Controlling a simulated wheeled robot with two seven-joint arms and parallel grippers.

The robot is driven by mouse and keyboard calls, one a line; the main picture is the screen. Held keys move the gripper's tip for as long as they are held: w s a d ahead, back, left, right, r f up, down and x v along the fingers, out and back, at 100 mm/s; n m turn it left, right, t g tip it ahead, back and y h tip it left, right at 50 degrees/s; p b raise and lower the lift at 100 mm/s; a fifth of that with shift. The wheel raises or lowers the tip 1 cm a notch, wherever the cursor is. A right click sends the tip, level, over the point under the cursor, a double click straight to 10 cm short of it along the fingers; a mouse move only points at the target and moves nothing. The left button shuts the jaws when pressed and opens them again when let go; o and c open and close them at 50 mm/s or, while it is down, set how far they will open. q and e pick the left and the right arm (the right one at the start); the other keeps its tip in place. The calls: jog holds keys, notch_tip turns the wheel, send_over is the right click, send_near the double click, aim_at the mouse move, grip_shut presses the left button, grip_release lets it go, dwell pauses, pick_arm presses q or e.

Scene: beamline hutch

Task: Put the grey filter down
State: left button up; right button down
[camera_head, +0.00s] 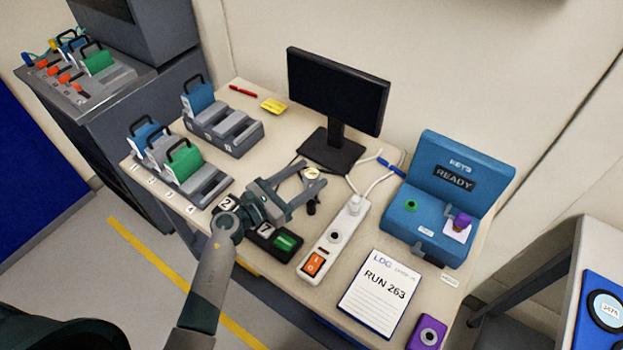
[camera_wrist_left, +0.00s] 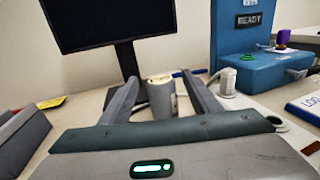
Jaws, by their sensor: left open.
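A grey filter with a black handle (camera_head: 162,151) stands in the front rack (camera_head: 207,187), between a blue filter (camera_head: 146,134) and a green filter (camera_head: 186,162). My left gripper (camera_head: 317,188) is open over the table in front of the monitor, well to the right of that rack. A small grey cylinder with a cream top (camera_head: 313,173) shows between its fingers; in the left wrist view the cylinder (camera_wrist_left: 161,95) stands apart from both fingers. I cannot tell how far beyond the fingertips it is. My right gripper is not in view.
A back rack (camera_head: 240,138) holds one blue filter and has empty slots. The monitor (camera_head: 337,90), a white power strip (camera_head: 333,240), a RUN 263 sheet (camera_head: 377,293) and a blue READY device (camera_head: 455,185) surround the gripper. A side bench (camera_head: 115,85) holds more filters.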

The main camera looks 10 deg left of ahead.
pick_arm(q)
jog(key=shift+x, duration=0.9)
jog(key=c, duration=1.3)
jog(key=shift+r, duration=0.1)
jog(key=shift+r, duration=0.55)
jog(key=r, duration=0.1)
jog(key=d+r, duration=0.1)
jog(key=r, duration=0.1)
jog(key=shift+s+r, duration=0.15)
jog(key=s+d+r, duration=0.4)
jog(key=d+r, duration=0.2)
jog(key=d, duration=0.4)
jog(key=shift+r+p, duration=0.2)
jog(key=shift+p, duration=0.2)
